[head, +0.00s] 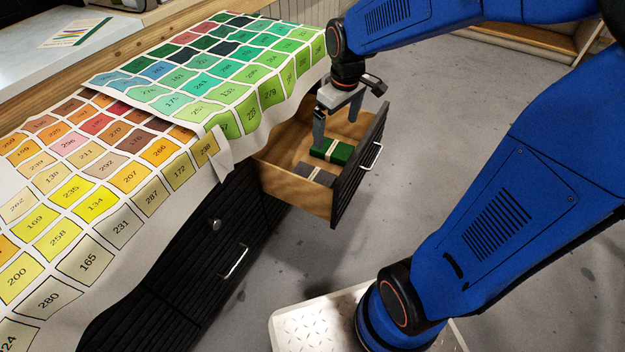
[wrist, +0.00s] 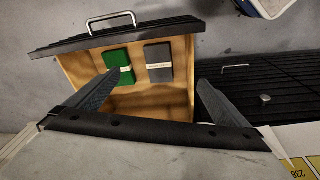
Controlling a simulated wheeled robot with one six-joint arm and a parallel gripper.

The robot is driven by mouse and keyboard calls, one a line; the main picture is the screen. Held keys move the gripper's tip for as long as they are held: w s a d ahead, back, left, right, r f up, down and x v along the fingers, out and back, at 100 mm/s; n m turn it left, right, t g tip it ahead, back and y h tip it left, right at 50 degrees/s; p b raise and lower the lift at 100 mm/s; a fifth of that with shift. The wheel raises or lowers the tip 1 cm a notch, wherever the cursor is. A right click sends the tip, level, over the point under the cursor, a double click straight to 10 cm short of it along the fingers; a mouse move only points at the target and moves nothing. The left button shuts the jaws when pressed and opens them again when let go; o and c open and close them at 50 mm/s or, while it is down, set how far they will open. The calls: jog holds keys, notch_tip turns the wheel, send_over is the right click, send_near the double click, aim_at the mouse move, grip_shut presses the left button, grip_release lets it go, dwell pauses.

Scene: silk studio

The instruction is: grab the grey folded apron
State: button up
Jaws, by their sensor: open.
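The grey folded apron (head: 314,174) lies in the open drawer (head: 292,194), near its front, with a pale band around it. It also shows in the wrist view (wrist: 159,62), to the right of a green folded cloth (wrist: 118,66). My gripper (head: 336,130) is above the drawer, pointing down, with its fingers apart and nothing between them. In the wrist view my gripper (wrist: 155,85) has its left fingertip close to the green cloth and its right finger to the right of the grey apron. I cannot tell the exact height above them.
The drawer front with its handle (head: 371,156) and the wooden side walls surround the cloths. A dark cabinet (head: 215,225) stands beside it, under a table draped with a numbered colour-chart cloth (head: 90,205). The grey floor (head: 430,130) beyond the drawer is clear.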

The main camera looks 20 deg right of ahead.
jog(key=w+a+f+n+g, duration=0.2)
jog(key=w+a+f+n, duration=0.1)
jog(key=w+f, duration=0.9)
send_over(312, 176)
jog(key=f, duration=1.2)
jog(key=shift+w+d+f, duration=0.2)
jog(key=shift+d+f, duration=0.1)
jog(key=shift+f, duration=0.05)
jog(key=f, duration=0.3)
jog(key=shift+s+a+f, duration=0.2)
jog(key=shift+s+f, duration=0.05)
jog(key=shift+f, duration=0.9)
jog(key=c, duration=1.3)
